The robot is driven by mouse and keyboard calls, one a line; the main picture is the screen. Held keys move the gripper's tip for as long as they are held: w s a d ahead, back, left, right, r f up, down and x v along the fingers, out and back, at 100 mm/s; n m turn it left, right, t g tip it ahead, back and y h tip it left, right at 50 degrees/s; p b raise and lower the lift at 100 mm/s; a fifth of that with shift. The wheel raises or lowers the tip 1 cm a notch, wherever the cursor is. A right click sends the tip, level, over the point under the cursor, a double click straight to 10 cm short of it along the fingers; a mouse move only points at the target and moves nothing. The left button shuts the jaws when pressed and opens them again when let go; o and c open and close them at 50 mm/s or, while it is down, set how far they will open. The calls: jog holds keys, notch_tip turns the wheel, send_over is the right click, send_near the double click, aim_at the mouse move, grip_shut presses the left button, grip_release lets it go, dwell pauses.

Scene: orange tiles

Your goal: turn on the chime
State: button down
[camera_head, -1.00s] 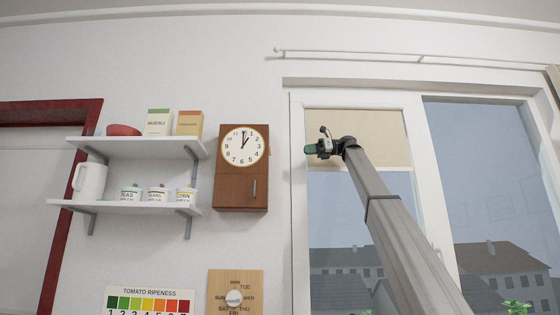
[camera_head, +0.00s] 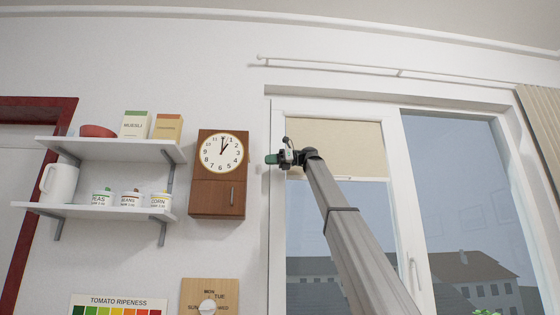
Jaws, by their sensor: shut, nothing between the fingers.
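The chime is not seen by itself; a brown wooden wall clock (camera_head: 219,173) hangs left of the window. It has a round white dial (camera_head: 222,152) above a lower panel with a slim vertical metal handle or lever (camera_head: 232,196). Whether that part belongs to the chime I cannot tell. My gripper (camera_head: 270,159), with green fingertips, is shut and empty. It points left, just right of the clock in the picture, at about the height of the dial's lower half. It appears apart from the clock; the depth between them is unclear.
Two white shelves (camera_head: 95,210) left of the clock hold boxes, a red bowl (camera_head: 98,131), a white jug (camera_head: 60,183) and labelled jars. A wooden weekday dial board (camera_head: 208,287) and a tomato ripeness chart (camera_head: 120,302) hang below. A window with a beige blind (camera_head: 350,145) is behind my arm.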

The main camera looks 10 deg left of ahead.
jog(key=x, duration=0.6)
jog(key=shift+w, duration=0.1)
